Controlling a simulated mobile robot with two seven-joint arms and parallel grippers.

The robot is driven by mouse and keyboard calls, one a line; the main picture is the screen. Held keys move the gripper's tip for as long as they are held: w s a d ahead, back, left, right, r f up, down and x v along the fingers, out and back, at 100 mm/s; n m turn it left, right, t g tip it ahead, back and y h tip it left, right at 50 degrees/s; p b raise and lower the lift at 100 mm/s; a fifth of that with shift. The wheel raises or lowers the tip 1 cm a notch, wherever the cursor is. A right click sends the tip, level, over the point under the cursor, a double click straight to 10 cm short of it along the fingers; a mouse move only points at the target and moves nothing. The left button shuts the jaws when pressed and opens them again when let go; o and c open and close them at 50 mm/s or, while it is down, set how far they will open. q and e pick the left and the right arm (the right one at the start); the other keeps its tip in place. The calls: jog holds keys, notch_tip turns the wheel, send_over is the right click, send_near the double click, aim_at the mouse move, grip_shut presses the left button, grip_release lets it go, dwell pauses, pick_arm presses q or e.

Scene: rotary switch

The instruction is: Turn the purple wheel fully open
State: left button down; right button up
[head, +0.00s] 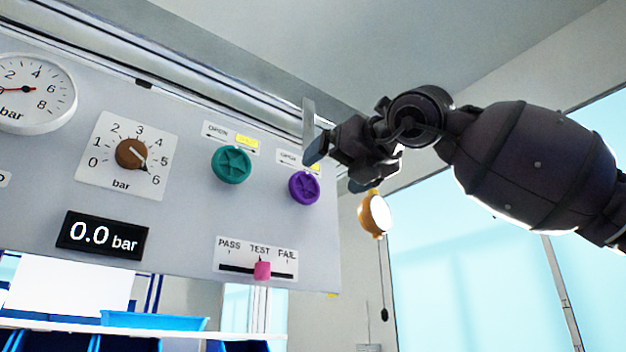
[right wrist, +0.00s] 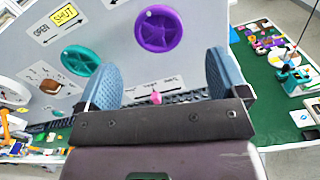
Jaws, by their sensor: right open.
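The purple wheel (head: 304,188) is a round handwheel on the right part of the grey upright panel. It also shows at the top of the right wrist view (right wrist: 160,28), beyond the fingertips. A label above it is partly hidden by my right gripper in the head view. My right gripper (head: 338,168) is open and empty, just to the right of the wheel in the head view. In the right wrist view its two blue fingers (right wrist: 160,72) stand wide apart, with the wheel ahead of the gap and no visible contact. My left gripper is not in view.
A teal wheel (head: 231,165) sits left of the purple one. A pink slider (head: 262,270) on a PASS/TEST/FAIL scale is below. A brown knob (head: 131,154), a gauge (head: 38,95) and a 0.0 bar display (head: 102,235) are further left. An orange item (head: 373,215) shows below my gripper.

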aim_at(307, 185)
jog(key=p+x, duration=0.1)
jog(key=x, duration=0.4)
jog(key=shift+a+r, duration=0.15)
jog(key=shift+a, duration=0.05)
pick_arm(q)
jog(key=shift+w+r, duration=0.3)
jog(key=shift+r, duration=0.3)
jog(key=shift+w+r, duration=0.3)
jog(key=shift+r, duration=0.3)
pick_arm(e)
jog(key=shift+w+a, duration=0.4)
jog(key=shift+w, duration=0.25)
jog(key=c, duration=0.7)
jog(key=shift+c, duration=1.1)
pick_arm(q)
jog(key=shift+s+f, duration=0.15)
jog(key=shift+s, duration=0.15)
